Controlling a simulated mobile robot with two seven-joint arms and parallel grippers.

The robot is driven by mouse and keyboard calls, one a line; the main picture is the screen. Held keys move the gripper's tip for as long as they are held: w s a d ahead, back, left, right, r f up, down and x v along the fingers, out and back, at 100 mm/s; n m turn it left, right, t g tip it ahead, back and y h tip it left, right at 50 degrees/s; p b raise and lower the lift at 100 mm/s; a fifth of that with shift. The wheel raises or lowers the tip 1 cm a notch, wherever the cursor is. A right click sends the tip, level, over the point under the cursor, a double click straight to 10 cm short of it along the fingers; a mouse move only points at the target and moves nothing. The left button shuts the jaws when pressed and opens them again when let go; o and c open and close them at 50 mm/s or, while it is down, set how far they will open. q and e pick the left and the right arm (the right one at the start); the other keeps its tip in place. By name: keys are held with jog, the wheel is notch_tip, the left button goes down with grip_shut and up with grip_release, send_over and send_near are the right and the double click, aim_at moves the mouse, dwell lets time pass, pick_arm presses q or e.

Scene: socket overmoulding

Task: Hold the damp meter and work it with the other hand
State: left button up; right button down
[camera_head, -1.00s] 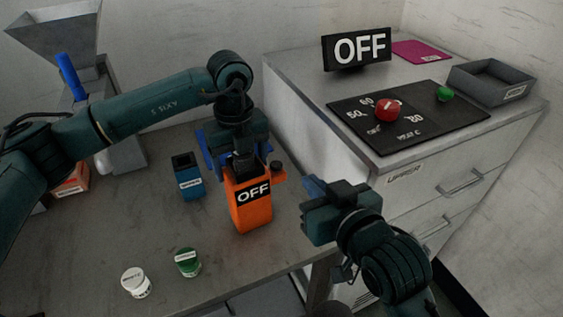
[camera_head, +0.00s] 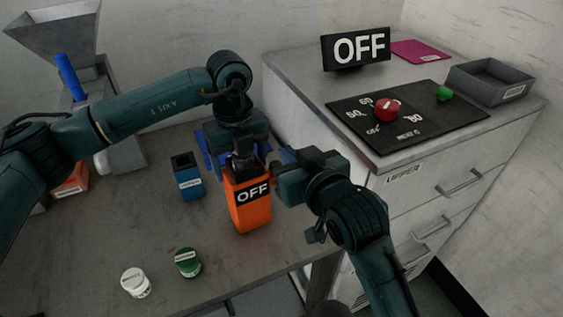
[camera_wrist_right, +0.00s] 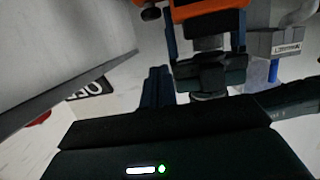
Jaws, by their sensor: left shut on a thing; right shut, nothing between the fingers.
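The damp meter (camera_head: 250,208) is an orange box with a black display reading OFF, upright at the table's right side in the head view. My left gripper (camera_head: 238,165) is shut on its top from behind. My right gripper (camera_head: 281,160) is shut and empty, close to the meter's upper right side; whether it touches is unclear. In the right wrist view, the orange meter (camera_wrist_right: 205,10) is at the top edge with a dark side knob (camera_wrist_right: 151,14) to its left. The shut right fingers (camera_wrist_right: 158,78) point toward them. In the head view the knob is hidden by the right gripper.
A blue box (camera_head: 188,180) stands left of the meter. A white jar (camera_head: 135,283) and a green jar (camera_head: 187,262) stand in front. On the right cabinet are a dial panel (camera_head: 440,125), an OFF sign (camera_head: 356,48) and a grey tray (camera_head: 505,90).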

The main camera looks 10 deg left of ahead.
jog(key=w+a+f, duration=0.2)
jog(key=w+f, duration=0.1)
jog(key=f, duration=0.2)
dwell(0.4)
jog(key=shift+f, duration=1.25)
notch_tip(320, 180, up, 6)
jog(key=f, duration=0.1)
jog(key=v, duration=1)
jog(key=shift+r, duration=0.15)
